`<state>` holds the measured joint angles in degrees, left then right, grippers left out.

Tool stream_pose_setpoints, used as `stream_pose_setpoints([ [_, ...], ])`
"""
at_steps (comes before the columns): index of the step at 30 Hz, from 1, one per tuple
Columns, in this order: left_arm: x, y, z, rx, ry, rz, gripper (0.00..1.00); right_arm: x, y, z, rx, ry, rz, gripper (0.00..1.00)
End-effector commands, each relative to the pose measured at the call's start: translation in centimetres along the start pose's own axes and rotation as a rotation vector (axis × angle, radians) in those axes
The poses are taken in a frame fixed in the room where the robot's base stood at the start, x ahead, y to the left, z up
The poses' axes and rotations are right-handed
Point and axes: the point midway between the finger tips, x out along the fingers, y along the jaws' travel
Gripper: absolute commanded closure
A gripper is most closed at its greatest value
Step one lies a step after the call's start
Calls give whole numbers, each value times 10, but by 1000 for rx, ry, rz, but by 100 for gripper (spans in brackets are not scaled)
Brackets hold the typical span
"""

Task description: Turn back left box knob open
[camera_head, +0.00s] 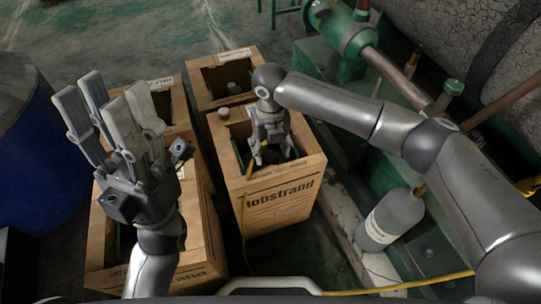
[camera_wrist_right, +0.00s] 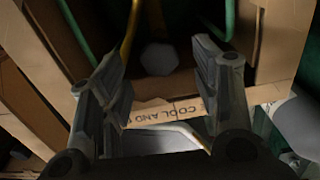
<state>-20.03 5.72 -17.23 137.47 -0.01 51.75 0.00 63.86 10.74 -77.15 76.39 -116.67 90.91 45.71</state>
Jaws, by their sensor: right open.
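The back left box (camera_head: 183,107) is a brown cardboard box, mostly hidden behind my left gripper (camera_head: 103,92). Its knob cannot be made out. My left gripper is raised above the left boxes, open and empty, with its fingers pointing up in the picture. My right gripper (camera_head: 268,150) is over the opening of the front right box (camera_head: 285,199). In the right wrist view my right gripper (camera_wrist_right: 158,62) is open, and a grey six-sided knob (camera_wrist_right: 160,59) shows in the box beyond and between its fingers, apart from them.
The back right box (camera_head: 198,87) and front left box (camera_head: 105,245) stand close by. A yellow hose (camera_head: 243,225) runs from the front right box to the floor. A grey bottle (camera_head: 390,217) and green machinery (camera_head: 345,35) are at right, a blue drum (camera_head: 28,140) at left.

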Motion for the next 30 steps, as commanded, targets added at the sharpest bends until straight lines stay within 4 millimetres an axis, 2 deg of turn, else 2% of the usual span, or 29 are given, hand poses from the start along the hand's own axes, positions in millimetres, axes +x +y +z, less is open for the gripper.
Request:
stream_pose_setpoints([
  [1, -5, 0, 1, 0, -1, 0, 60, 10, 0, 0, 1, 0, 0, 43],
  [6, -9, 0, 2, 0, -2, 0, 60, 23, 1, 0, 0, -1, 2, 43],
  [16, -9, 0, 2, 0, -3, 0, 60, 25, 0, 0, -1, -1, 1, 43],
  [27, -9, 0, 3, 0, -4, 0, 60, 25, 0, 0, 0, -1, 1, 90],
  [30, -9, 0, 3, 0, -4, 0, 60, 25, 0, 1, -10, -1, 1, 90],
])
